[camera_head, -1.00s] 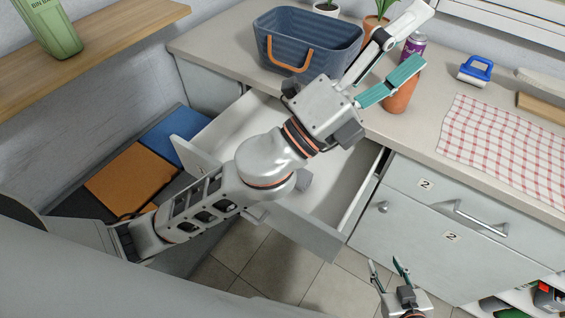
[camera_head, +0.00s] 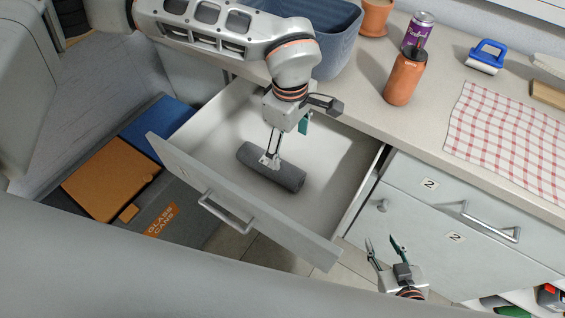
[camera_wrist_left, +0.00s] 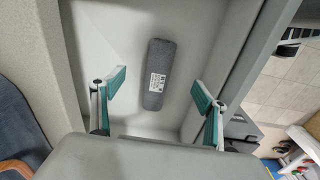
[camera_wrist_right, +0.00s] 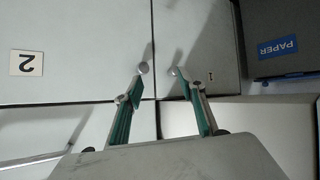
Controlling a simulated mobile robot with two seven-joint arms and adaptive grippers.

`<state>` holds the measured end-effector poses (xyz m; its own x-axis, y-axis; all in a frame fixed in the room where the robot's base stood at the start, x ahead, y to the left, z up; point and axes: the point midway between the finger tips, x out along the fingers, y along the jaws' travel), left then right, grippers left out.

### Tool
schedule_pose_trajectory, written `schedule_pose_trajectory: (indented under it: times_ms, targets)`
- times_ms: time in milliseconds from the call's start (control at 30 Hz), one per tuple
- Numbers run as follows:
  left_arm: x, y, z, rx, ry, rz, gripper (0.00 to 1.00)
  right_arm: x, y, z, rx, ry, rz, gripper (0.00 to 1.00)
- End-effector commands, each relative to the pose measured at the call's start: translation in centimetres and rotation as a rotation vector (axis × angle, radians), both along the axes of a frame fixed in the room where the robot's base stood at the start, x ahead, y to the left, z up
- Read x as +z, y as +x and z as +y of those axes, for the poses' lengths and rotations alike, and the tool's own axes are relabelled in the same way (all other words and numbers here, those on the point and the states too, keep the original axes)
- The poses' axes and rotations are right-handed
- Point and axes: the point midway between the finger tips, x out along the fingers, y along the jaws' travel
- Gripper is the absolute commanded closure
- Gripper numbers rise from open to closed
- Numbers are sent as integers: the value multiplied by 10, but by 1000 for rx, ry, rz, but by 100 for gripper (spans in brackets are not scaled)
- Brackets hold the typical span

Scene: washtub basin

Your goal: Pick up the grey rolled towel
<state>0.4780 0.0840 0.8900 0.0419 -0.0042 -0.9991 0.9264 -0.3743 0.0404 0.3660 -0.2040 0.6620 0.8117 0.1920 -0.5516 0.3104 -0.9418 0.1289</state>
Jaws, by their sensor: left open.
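The grey rolled towel (camera_head: 285,176) lies on the floor of the open drawer (camera_head: 335,165). In the left wrist view the towel (camera_wrist_left: 158,62) is lengthwise between the fingers, farther off, with a white label on it. My left gripper (camera_head: 287,142) points down over the drawer, above the towel. It is open and empty; its fingers (camera_wrist_left: 160,90) stand wide on either side of the towel's line. One finger partly covers the towel in the head view. My right gripper (camera_head: 381,241) is open and empty, low in front of the cabinet doors, also seen in the right wrist view (camera_wrist_right: 160,84).
The drawer front with its handle (camera_head: 227,212) sticks out from the counter. A blue basket (camera_head: 335,40), an orange bottle (camera_head: 405,77), a purple can (camera_head: 418,30) and a checked cloth (camera_head: 505,135) are on the counter. Orange (camera_head: 110,180) and blue (camera_head: 160,125) lids are at left.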

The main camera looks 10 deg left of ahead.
Motion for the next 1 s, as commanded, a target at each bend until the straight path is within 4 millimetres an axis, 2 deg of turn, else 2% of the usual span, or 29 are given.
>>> schedule_pose_trajectory:
  times_ms: [33, 133, 267, 767, 1000]
  targets:
    - [-26, 6, 14, 9, 42, -4, 26, -25, -4, -1, 0, -4, 14, 60]
    - [-44, 15, 30, 22, 90, -12, 26, -45, -8, -3, 1, -13, 28, 60]
    - [-64, 21, 42, 33, 126, -13, 26, -61, -11, -4, 1, -18, 37, 60]
    - [-101, 23, 52, 38, 144, -12, 26, -60, -5, -5, 1, -20, 21, 60]
    - [-133, 15, 55, 39, 144, -8, 26, -63, -6, -5, 3, -22, 24, 60]
